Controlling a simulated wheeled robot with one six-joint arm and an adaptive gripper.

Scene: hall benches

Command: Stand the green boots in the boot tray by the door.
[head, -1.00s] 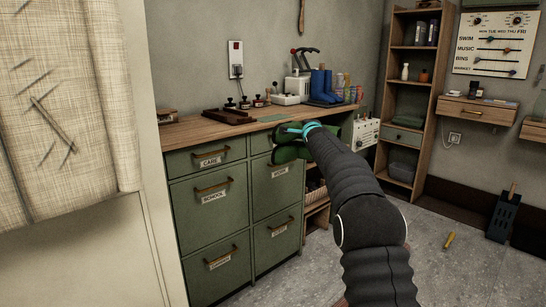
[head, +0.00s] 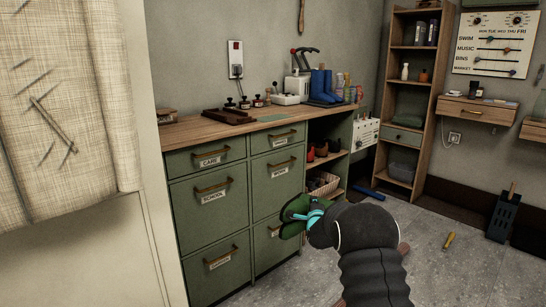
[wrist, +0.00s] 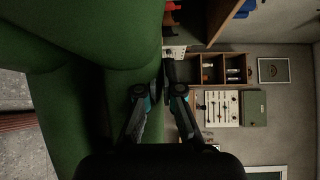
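The green boots (head: 296,209) are at the end of my arm in the head view, in front of the lower right drawers and clear of the counter. They look tipped over, not upright. In the wrist view the green boots (wrist: 85,50) fill the left side, close up. My gripper (head: 308,217) has its teal fingers closed in on them. In the wrist view my gripper (wrist: 164,95) has a narrow gap between its fingers, with green in it. My arm hides part of the boots and the floor behind. I cannot make out a boot tray for certain.
A green drawer cabinet (head: 212,225) stands at left, with blue boots (head: 321,84) on its counter. Open shelves beside it hold shoes and a basket (head: 322,184). A flat blue thing (head: 368,193) lies on the floor. A yellow-handled tool (head: 449,241) lies on open floor at right.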

